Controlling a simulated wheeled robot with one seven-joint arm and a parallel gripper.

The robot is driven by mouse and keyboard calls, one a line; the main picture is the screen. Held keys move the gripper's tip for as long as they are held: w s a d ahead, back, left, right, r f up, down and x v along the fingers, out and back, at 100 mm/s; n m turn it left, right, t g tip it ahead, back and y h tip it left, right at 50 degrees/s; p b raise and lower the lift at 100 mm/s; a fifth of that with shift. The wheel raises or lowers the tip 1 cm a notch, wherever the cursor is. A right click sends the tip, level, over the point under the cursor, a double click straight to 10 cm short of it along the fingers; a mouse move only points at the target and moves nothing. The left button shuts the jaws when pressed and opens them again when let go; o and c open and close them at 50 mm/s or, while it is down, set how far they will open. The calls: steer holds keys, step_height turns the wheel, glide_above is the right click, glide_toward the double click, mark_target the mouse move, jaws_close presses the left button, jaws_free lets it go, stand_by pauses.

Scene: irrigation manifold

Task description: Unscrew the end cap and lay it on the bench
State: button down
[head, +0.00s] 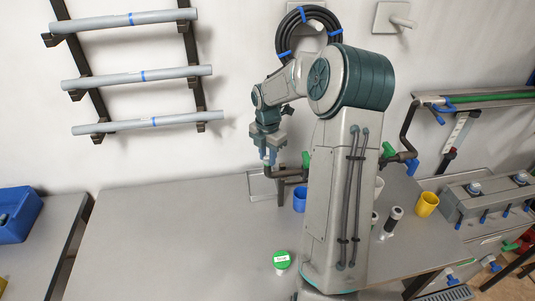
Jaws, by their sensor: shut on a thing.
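My gripper (268,157) points down at the left end of a dark pipe fitting (290,172), just left of my arm's column. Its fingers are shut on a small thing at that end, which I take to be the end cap. The cap is mostly hidden between the fingers, and I cannot tell whether it is still joined to the pipe. The bench (170,235) is a wide grey top below and left of the gripper.
A green-lidded container (281,260) stands at the bench front. A blue cup (300,199) is near the pipe, and a yellow cup (427,204) and dark-topped cylinder (392,221) stand right of my arm.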

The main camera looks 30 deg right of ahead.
steer(key=shift+n, duration=0.8)
steer(key=n, duration=0.3)
steer(key=shift+n, duration=0.8)
steer(key=shift+n, duration=0.8)
steer(key=c, duration=1.1)
jaws_free()
steer(key=shift+n, duration=0.3)
steer(key=shift+o, duration=0.2)
steer(key=shift+r, duration=0.35)
